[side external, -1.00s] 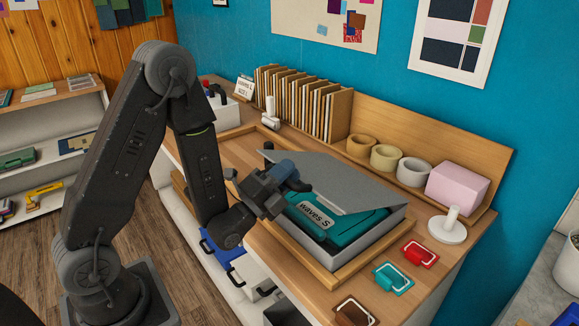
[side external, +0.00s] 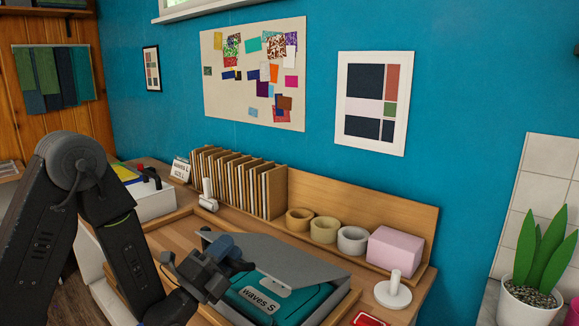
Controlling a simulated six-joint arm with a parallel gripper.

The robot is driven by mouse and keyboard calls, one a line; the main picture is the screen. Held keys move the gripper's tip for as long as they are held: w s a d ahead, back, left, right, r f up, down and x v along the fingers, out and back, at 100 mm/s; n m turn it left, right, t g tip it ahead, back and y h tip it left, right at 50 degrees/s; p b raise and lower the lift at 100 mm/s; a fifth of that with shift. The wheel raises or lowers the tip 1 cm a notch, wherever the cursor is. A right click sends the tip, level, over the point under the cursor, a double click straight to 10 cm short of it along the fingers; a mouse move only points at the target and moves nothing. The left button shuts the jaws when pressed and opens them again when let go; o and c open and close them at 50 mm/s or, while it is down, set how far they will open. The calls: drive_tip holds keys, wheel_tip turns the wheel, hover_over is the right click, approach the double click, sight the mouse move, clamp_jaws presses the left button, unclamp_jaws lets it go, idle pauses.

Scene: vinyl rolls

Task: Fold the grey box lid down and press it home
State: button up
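The grey box (side external: 334,294) sits on the wooden worktop, low in the view, with its front cut off by the bottom edge. A teal folded item (side external: 290,296) labelled "waves S" lies inside. The grey lid (side external: 285,262) is part-way down, slanting over the back of the box, and the teal item shows beneath its front edge. My gripper (side external: 236,258), dark with a blue part, is at the lid's left end. It overlaps the lid in the picture, and I cannot tell whether it touches it. The fingertips are too small and overlapped to show any gap.
Behind the box stand a file rack (side external: 238,182), tape rolls (side external: 325,229) and a pink block (side external: 395,250). A white spindle stand (side external: 393,290) is to the right. A wooden tray edge (side external: 346,306) borders the box. A potted plant (side external: 535,265) is far right.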

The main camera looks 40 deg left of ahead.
drive_tip(key=w+r+g, duration=0.3)
drive_tip(key=w+r, duration=0.4)
drive_tip(key=w, duration=0.5)
drive_tip(key=w+r+g, duration=0.2)
drive_tip(key=w+r, duration=0.6)
drive_tip(key=w, duration=0.4)
drive_tip(key=shift+r+g, duration=0.3)
drive_tip(key=shift+g, duration=0.1)
drive_tip(key=s, duration=1.5)
drive_tip(key=w, duration=1.4)
clamp_jaws()
